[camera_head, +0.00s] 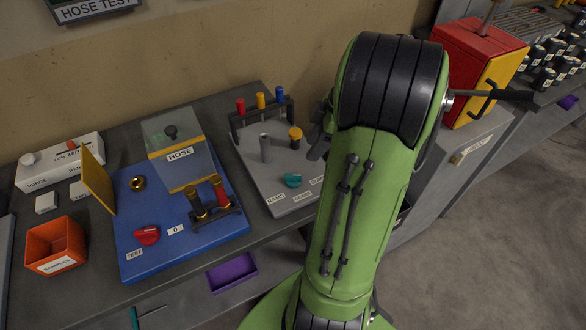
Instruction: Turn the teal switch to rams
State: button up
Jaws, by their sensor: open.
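The teal switch (292,180) is a small knob near the front of a grey panel (262,180) on the bench. Several white labels lie along the panel's front edge. The leftmost label (276,198) reads RAMS; the others are small, and my arm partly covers the right end. I cannot tell which label the knob points at. My green arm rises just right of the switch and hides the panel's right side. My gripper does not show clearly; a dark piece juts out beside the arm, and I cannot tell what it is.
The grey panel also has a grey post (265,148), a yellow-topped knob (295,135) and a rack with red, yellow and blue handles (261,101). Left of it is a blue panel (160,262) with a red switch (146,235). A red and yellow box (472,62) stands right.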

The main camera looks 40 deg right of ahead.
aim_at(294, 175)
jog(key=b+x, duration=0.3)
jog(key=x, duration=0.9)
jog(key=shift+d, duration=0.2)
jog(key=shift+c, duration=0.3)
grip_shut()
